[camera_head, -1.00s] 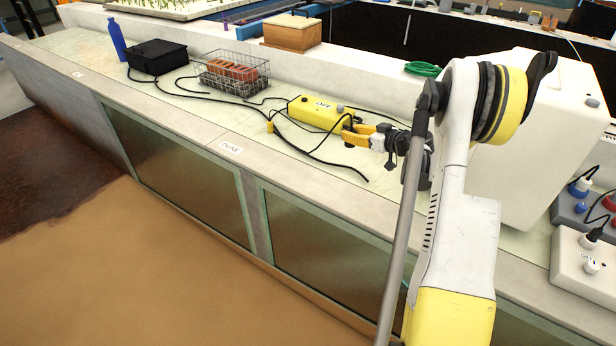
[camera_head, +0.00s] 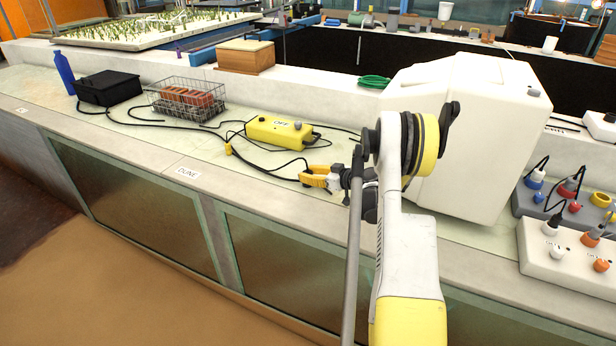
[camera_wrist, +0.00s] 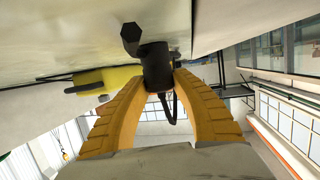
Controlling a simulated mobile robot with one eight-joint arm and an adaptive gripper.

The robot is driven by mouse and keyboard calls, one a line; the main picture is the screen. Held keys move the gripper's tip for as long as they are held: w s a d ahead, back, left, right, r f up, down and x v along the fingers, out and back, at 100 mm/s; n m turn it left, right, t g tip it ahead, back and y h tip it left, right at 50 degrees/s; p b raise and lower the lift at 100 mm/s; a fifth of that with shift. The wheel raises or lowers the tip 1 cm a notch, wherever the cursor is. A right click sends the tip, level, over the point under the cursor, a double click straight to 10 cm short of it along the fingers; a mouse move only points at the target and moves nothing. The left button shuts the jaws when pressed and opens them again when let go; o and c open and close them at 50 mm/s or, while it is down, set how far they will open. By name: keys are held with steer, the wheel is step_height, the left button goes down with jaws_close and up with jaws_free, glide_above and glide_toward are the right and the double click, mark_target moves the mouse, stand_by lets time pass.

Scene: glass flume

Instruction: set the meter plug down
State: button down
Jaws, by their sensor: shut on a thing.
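My gripper (camera_head: 318,178) reaches over the pale counter top, close to its front ledge. In the wrist view its two yellow ribbed fingers (camera_wrist: 160,84) are shut on the black meter plug (camera_wrist: 154,62). A short black cable loops from the plug between the fingers. The plug's knobbed end points toward the pale surface (camera_wrist: 70,22) filling the top of that view. I cannot tell whether it touches. In the head view the plug is too small and hidden to make out clearly. The yellow box marked OFF (camera_head: 278,131) lies behind and left of my gripper.
Black cables (camera_head: 262,167) cross the counter left of my gripper. A wire basket with orange blocks (camera_head: 187,100), a black box (camera_head: 108,88) and a blue bottle (camera_head: 65,73) stand further left. A large white housing (camera_head: 465,135) stands close on the right. Socket panels (camera_head: 567,250) lie beyond it.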

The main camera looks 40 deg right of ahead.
steer(key=c, duration=1.1)
jaws_free()
steer(key=shift+f, duration=0.1)
